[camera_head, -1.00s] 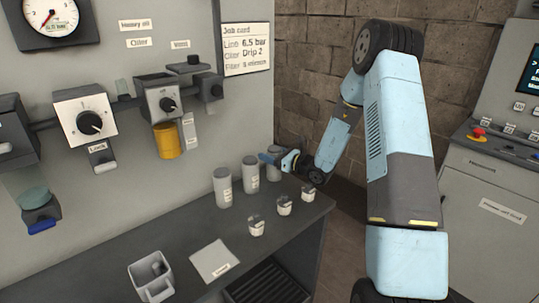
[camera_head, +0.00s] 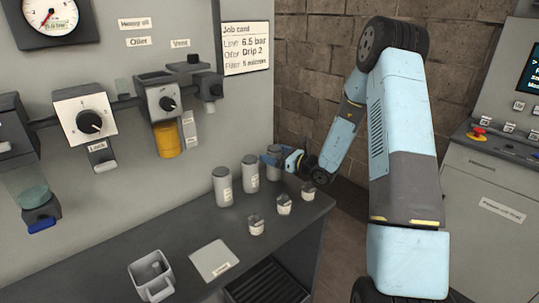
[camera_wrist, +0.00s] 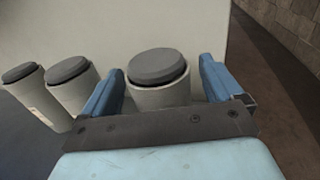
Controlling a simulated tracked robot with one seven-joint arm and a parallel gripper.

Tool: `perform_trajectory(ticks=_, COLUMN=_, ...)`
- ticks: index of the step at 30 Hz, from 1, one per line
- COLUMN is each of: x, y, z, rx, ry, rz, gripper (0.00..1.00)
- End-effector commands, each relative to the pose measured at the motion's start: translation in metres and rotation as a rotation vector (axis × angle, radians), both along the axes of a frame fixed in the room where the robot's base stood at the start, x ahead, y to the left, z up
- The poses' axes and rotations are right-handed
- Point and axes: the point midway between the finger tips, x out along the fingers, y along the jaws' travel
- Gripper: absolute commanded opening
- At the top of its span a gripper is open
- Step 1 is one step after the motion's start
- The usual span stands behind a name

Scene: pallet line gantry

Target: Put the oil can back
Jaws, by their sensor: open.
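Three grey cylindrical cans with dark lids stand in a row on the bench: a near can (camera_head: 222,188), a middle can (camera_head: 250,176) and a far can beside the wall. Their labels are too small to read, so I cannot tell which is the oil can. My gripper (camera_head: 271,158) is open at the far can and partly hides it in the head view. In the wrist view, my blue fingers (camera_wrist: 162,66) stand on either side of the far can (camera_wrist: 160,97), which is upright. The middle can (camera_wrist: 77,88) and near can (camera_wrist: 28,95) are left of the fingers.
Several small labelled cups (camera_head: 284,206) stand in front of the cans on the dark bench (camera_head: 190,229). A square grey container (camera_head: 151,278) and a pale card (camera_head: 214,260) lie nearer. Wall-mounted valves and a yellow bowl (camera_head: 168,141) hang above.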

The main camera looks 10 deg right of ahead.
Motion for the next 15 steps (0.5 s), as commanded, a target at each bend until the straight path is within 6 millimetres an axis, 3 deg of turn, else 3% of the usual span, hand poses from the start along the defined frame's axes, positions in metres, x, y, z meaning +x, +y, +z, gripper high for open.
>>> perform_trajectory(ticks=9, x=-0.042, y=-0.046, z=0.0, rx=0.0, ry=0.003, rz=-0.003, gripper=0.93)
perform_trajectory(ticks=15, x=-0.062, y=-0.066, z=0.0, rx=0.0, ry=0.001, rz=-0.001, gripper=0.93)
